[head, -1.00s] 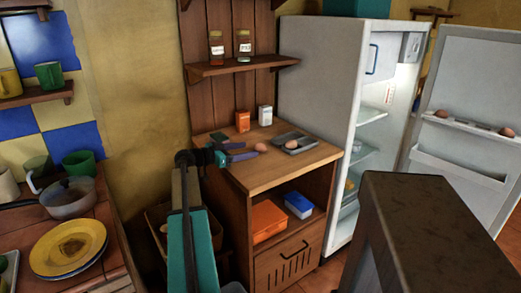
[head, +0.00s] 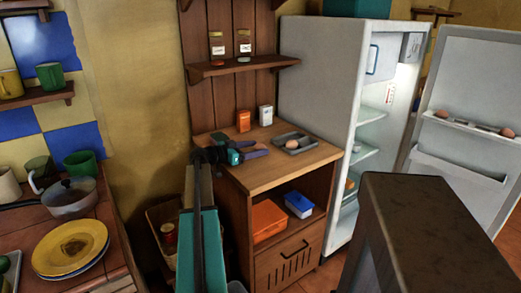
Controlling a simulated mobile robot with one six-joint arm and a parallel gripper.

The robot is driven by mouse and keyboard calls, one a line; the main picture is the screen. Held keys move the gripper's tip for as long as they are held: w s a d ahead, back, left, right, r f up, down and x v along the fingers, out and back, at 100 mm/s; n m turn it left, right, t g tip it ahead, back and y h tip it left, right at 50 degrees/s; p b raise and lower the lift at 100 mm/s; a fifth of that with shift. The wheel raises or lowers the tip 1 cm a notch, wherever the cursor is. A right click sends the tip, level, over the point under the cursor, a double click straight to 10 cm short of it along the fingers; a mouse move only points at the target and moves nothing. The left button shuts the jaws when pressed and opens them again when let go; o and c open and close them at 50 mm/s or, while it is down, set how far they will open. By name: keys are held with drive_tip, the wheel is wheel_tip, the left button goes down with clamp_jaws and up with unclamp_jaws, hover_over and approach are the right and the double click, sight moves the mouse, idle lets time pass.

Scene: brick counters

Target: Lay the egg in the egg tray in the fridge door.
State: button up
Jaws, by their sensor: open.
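My gripper (head: 262,149) is low over the wooden counter, its purple fingers pointing right. It is open. The fridge door (head: 465,90) stands open at the right. Its egg tray (head: 457,121) is the upper door rack, with an egg (head: 442,113) at its left and another (head: 507,132) at its right.
A shelf (head: 240,68) with jars hangs above. A dark-topped block (head: 425,220) stands in front of the fridge (head: 318,75). A lower rack (head: 455,167) crosses the door.

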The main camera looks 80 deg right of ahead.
idle(0.4)
drive_tip(key=c, duration=0.8)
drive_tip(key=shift+r, duration=0.15)
drive_tip(key=shift+r, duration=1.2)
drive_tip(key=shift+s+a+r, duration=0.15)
drive_tip(key=shift+a+r, duration=0.25)
drive_tip(key=shift+r, duration=0.05)
drive_tip(key=s+a, duration=0.2)
drive_tip(key=a, duration=0.2)
drive_tip(key=s+a+r+b, duration=0.1)
drive_tip(key=s+a, duration=0.1)
drive_tip(key=a, duration=0.3)
drive_tip(key=s+a, duration=0.2)
drive_tip(key=a, duration=0.3)
drive_tip(key=shift+r+b, duration=0.2)
drive_tip(key=shift+b, duration=0.1)
